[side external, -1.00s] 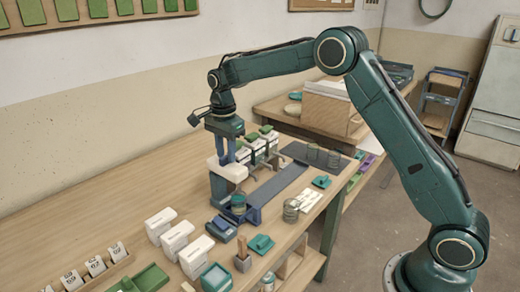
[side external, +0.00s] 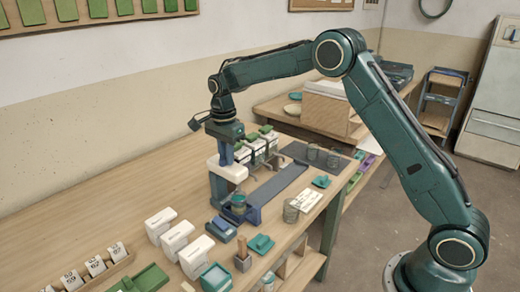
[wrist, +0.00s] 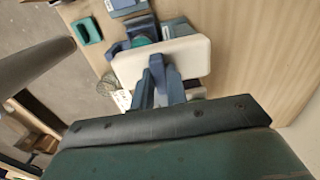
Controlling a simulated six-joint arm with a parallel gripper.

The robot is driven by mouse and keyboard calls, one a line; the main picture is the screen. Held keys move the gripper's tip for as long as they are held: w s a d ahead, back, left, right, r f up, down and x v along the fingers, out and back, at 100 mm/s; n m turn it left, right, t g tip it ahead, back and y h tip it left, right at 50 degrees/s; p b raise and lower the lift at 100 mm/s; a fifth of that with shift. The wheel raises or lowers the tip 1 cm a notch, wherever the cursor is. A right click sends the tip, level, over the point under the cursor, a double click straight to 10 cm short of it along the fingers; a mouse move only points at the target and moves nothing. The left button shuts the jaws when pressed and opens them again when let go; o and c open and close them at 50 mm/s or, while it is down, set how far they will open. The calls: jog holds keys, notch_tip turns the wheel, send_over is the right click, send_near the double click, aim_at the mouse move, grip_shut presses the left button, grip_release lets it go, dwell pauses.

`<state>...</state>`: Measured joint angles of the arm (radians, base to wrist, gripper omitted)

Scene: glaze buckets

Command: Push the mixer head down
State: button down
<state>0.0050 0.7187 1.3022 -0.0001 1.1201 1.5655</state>
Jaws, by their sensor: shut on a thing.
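The mixer stands on the bench with a white, rounded head (side external: 234,173) on a blue column, above a dark blue base (side external: 246,217). A small teal bucket (side external: 238,200) stands on the base under the head. My gripper (side external: 225,158) points down from above, at the rear part of the head. In the wrist view my gripper (wrist: 160,75) has its blue-grey fingers together at the edge of the white head (wrist: 190,58). It is shut on the mixer head; the exact gripping spot is partly hidden.
White boxes (side external: 178,237) stand in front left of the mixer. A row of green-topped white dispensers (side external: 262,145) stands close behind. A grey runner (side external: 278,184) lies to the right, with a clear jar (side external: 290,210) beside it. The bench's left rear is bare.

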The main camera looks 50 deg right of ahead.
aim_at(227, 171)
jog(key=shift+f, duration=2.9)
jog(key=c, duration=1.5)
grip_release()
jog(key=shift+r, duration=0.15)
jog(key=shift+r, duration=3.35)
